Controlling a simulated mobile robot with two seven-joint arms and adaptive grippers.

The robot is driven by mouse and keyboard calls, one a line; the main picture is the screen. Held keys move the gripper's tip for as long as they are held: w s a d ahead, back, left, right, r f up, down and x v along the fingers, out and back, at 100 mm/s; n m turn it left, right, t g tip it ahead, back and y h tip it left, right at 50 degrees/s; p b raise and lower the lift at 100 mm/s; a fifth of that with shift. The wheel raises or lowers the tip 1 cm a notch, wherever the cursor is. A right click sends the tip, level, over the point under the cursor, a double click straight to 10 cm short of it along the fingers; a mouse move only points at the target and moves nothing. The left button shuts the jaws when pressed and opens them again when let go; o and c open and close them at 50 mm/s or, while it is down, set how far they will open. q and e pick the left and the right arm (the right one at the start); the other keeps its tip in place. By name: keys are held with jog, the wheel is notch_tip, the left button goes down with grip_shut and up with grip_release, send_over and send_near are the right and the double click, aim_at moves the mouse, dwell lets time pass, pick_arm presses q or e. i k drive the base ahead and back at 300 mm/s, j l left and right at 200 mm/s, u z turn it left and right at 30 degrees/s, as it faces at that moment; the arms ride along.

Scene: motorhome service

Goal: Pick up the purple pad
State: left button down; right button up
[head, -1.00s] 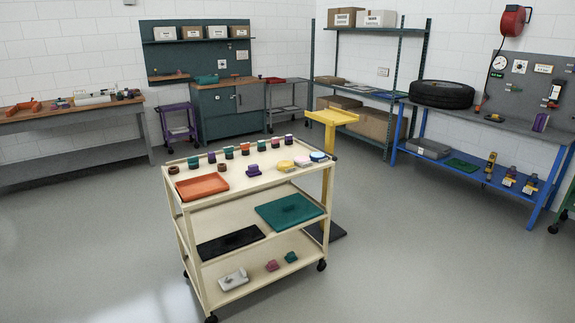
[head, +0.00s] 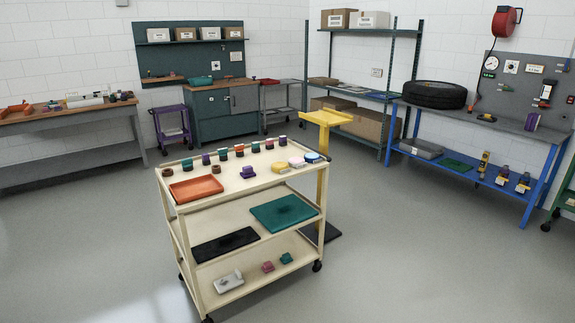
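A small purple block-like piece (head: 248,172) sits on the cream cart's top shelf (head: 240,186), near the middle, right of the orange tray. It has a narrower raised part on top; I cannot tell for sure whether it is the pad. Another purple item (head: 532,121) stands upright on the blue workbench at the right, too small to make out. Neither of my grippers is in view.
The cart top holds an orange tray (head: 196,188) and a row of several small coloured cylinders at the back. Lower shelves hold teal (head: 284,212) and black (head: 225,244) trays. A yellow stand (head: 323,118) is close behind the cart's right end. Floor around the cart is open.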

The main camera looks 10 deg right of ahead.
aim_at(247, 171)
jog(key=i+l+u, duration=0.25)
jog(key=i, duration=0.85)
jog(key=j, duration=0.1)
